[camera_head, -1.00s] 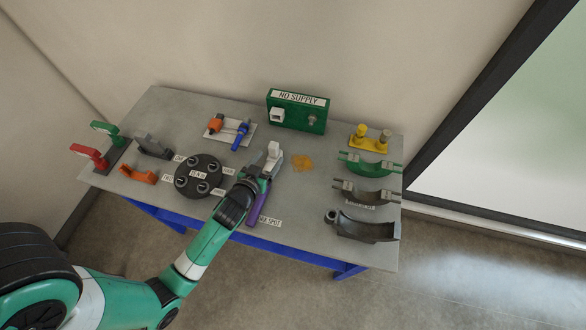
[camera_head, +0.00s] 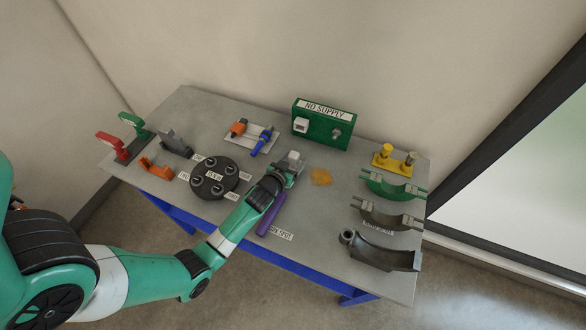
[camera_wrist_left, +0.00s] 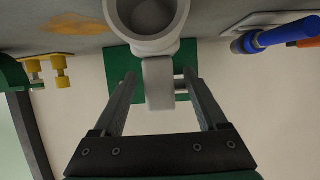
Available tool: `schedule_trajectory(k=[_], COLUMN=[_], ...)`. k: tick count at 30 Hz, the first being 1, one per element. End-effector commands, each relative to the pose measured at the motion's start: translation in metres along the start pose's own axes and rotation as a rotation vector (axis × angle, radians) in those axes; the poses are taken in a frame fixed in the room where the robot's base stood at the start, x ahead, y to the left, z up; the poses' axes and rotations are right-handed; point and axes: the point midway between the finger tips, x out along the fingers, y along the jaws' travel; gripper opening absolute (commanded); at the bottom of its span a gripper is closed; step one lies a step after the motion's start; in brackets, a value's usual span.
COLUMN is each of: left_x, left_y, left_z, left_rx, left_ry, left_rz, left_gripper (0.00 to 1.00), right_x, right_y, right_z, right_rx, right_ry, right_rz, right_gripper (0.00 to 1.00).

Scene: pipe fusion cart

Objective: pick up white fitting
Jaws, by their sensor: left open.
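The white fitting (camera_head: 293,158) stands on the table just beyond the tip of my left arm in the head view. In the left wrist view the white fitting (camera_wrist_left: 158,85) shows a round open socket at the top and a squared stem below it. My left gripper (camera_head: 290,172) is open at the fitting, partly covering it in the head view. In the left wrist view its two fingers (camera_wrist_left: 157,95) stand on either side of the stem, with visible gaps. My right gripper is not in view.
A purple rod (camera_head: 271,215) lies just in front of the gripper. A dark round holder (camera_head: 214,178) is to the left, and a green NO SUPPLY box (camera_head: 322,128) stands behind. Grey and green clamps line the right side. An orange patch (camera_head: 321,177) lies on clear tabletop.

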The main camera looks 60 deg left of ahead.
Motion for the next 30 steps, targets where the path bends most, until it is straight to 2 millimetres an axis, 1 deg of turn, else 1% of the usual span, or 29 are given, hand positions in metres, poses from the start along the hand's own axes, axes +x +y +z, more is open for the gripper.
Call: schedule_trajectory(k=[1,4,6,11,12,14,18,23,24,25,30], left_x=[0.011,0.023,0.026,0.026,0.026,0.026,0.026,0.026,0.026,0.026,0.026], left_y=[0.000,0.000,0.000,0.001,0.001,0.001,0.001,0.001,0.001,0.001,0.001], left_z=[0.002,0.001,0.001,0.000,0.000,0.000,0.000,0.000,0.000,0.000,0.000], left_rx=[0.000,0.000,0.000,0.000,0.000,0.000,0.000,0.000,0.000,0.000,0.000], left_ry=[0.000,0.001,-0.001,0.000,0.000,0.000,0.000,0.000,0.000,0.000,0.001], left_rz=[-0.001,0.000,0.000,0.000,0.000,0.000,0.000,0.000,0.000,0.000,0.000], left_gripper=[0.75,0.75,0.75,0.75,0.73,0.62,0.37,0.08,0.01,0.00,0.00], right_x=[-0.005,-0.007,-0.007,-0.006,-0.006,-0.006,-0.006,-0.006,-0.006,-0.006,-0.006], right_y=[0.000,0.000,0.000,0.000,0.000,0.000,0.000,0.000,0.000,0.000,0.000], right_z=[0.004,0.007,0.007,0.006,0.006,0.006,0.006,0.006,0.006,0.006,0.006], right_rx=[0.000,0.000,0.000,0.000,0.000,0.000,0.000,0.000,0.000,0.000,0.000], right_ry=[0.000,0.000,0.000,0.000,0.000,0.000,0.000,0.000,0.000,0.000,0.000], right_rz=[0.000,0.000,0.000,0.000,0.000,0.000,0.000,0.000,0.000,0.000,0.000], right_gripper=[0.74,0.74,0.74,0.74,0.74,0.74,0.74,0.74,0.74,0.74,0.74])
